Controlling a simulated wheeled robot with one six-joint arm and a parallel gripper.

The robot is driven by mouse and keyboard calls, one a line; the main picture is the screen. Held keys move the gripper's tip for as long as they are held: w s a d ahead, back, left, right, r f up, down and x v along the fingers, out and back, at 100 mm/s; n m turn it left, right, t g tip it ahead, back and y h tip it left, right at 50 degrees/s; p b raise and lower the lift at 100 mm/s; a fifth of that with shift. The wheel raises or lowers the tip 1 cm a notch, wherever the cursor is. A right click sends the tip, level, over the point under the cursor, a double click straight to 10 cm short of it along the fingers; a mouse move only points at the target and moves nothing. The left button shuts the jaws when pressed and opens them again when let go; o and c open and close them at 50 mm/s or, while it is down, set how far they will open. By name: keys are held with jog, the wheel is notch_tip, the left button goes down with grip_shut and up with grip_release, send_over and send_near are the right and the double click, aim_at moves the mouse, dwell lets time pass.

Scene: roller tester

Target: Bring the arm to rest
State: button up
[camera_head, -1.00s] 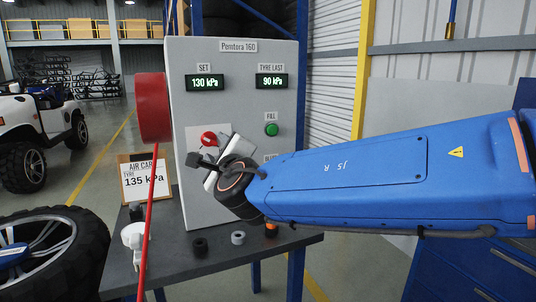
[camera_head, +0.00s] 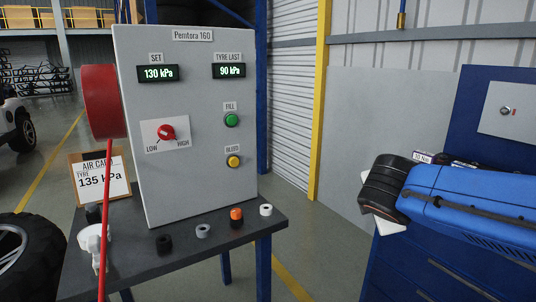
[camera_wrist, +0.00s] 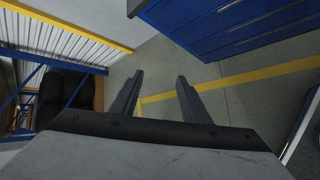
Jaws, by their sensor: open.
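My gripper (camera_wrist: 158,98) shows in the wrist view with its two dark fingers apart and nothing between them. Past the fingers are the grey floor and a yellow floor line. In the head view my blue arm is at the right, in front of the blue cabinet, and the gripper's fingers are not visible there. The grey tyre inflator panel (camera_head: 205,110) stands on a dark table (camera_head: 180,250), well to the left of my arm. Its displays read SET 130 kPa and TYRE LAST 90 kPa. Its red knob (camera_head: 167,132) sits between LOW and HIGH.
A blue cabinet (camera_head: 440,262) stands at the right, close to my arm. On the table are several small caps, one orange (camera_head: 236,214), and an air card (camera_head: 102,178) reading 135 kPa. A red hose reel (camera_head: 100,100) is at the panel's left. A tyre (camera_head: 25,255) is at lower left.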

jog(key=s+d+f+m+g+y, duration=0.1)
jog(key=s+f+m+g+y, duration=0.1)
jog(key=s+f+m, duration=0.4)
jog(key=s+d+f+m+g+y, duration=0.1)
jog(key=s+f+m, duration=0.5)
jog(key=s+m, duration=0.6)
jog(key=shift+s+d+f+m+g+y, duration=0.15)
jog(key=shift+s+f+m+g+y, duration=0.2)
jog(key=shift+s+g, duration=0.4)
jog(key=shift+w+r, duration=0.1)
jog(key=shift+w, duration=0.05)
